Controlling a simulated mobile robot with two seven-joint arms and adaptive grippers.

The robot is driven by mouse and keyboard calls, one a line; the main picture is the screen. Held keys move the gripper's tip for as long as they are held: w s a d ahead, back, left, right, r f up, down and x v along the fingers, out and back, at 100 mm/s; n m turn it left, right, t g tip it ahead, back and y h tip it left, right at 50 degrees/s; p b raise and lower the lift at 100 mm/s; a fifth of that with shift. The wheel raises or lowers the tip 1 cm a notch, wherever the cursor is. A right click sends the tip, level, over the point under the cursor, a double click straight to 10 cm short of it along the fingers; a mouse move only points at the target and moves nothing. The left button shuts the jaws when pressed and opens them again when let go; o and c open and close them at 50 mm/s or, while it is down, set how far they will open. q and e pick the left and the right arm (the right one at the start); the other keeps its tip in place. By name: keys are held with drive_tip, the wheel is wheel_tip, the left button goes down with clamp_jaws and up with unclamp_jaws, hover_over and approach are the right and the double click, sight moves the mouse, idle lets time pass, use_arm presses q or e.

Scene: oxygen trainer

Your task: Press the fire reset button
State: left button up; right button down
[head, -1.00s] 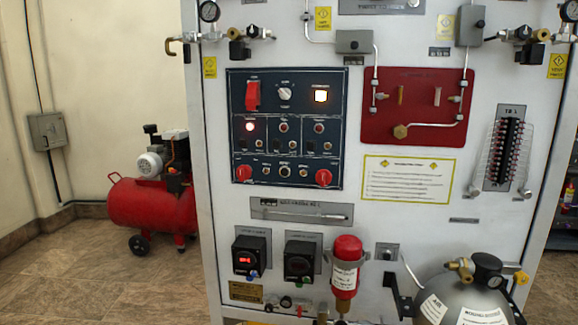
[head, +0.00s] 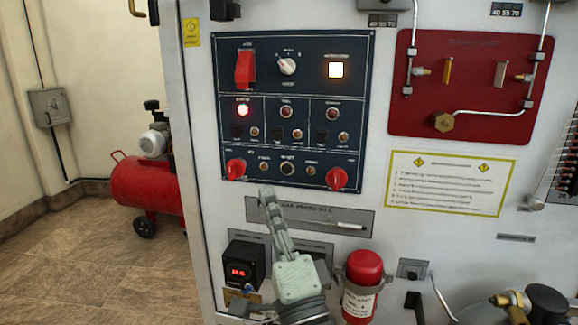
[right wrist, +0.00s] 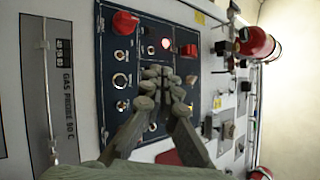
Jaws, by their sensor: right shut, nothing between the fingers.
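The dark blue control panel (head: 350,100) carries a red switch cover (head: 245,70), a white rotary knob (head: 287,66), a lit square button (head: 336,70), a glowing red lamp (head: 243,110), several small buttons and two red knobs at the bottom. The labels are too small to read, so I cannot tell which is the fire reset button. My right gripper (head: 267,193) points up, fingers together and empty, just below the panel's lower left part in the head view. In the right wrist view its fingertips (right wrist: 161,73) overlap the panel (right wrist: 140,62); contact is unclear. My left gripper is out of view.
Below the panel are a gauge plate (head: 345,222), a red-digit display box (head: 243,271) and a red cylinder (head: 365,280). A red plate with pipes (head: 465,80) is at right. A red compressor (head: 148,188) stands on the floor at left.

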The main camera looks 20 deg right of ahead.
sight(287, 169)
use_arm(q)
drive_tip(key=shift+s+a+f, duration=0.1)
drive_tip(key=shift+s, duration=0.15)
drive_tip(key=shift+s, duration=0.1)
